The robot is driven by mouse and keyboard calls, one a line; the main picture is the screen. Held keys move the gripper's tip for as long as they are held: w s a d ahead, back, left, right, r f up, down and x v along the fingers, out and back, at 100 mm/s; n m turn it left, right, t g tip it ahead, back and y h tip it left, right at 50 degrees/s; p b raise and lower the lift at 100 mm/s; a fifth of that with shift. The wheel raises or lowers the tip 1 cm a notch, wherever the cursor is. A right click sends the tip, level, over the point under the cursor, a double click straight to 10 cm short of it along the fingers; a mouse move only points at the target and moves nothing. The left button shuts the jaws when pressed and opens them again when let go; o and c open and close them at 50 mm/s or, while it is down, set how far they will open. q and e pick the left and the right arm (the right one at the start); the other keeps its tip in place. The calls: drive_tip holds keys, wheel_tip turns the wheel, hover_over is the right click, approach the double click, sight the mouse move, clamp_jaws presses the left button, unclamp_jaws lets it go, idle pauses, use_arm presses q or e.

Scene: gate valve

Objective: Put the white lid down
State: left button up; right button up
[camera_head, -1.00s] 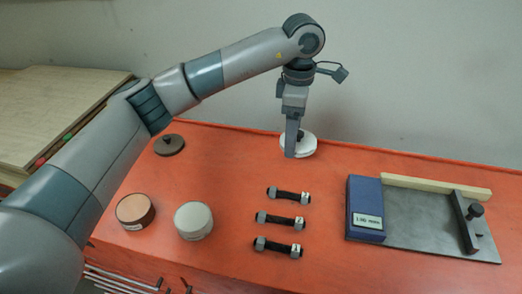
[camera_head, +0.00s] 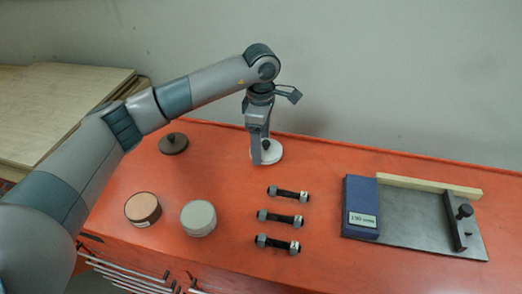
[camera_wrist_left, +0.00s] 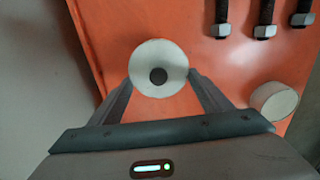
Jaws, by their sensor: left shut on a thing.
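The white lid (camera_head: 270,153) is a round disc with a dark knob, near the back edge of the orange bench. It also shows in the left wrist view (camera_wrist_left: 160,53), face-on with the knob at its middle. My left gripper (camera_head: 257,160) points down and is shut on the lid, with its fingertips at opposite sides of the rim in the left wrist view (camera_wrist_left: 162,80). Whether the lid touches the bench or hangs just above it I cannot tell. My right gripper is not in view.
A dark lid (camera_head: 173,144) lies left of the white one. A copper-topped tin (camera_head: 142,209) and a white-topped tin (camera_head: 198,218) stand in front. Several bolts (camera_head: 281,217) lie mid-bench. A blue box (camera_head: 361,207) sits on a dark plate (camera_head: 415,220) at right.

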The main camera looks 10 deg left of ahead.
use_arm(q)
wheel_tip(320, 180, down, 3)
drive_tip(key=shift+r+p, duration=0.1)
drive_tip(key=shift+p, duration=0.85)
drive_tip(key=shift+f, duration=0.45)
drive_tip(key=shift+f, duration=0.15)
drive_tip(key=o, duration=1)
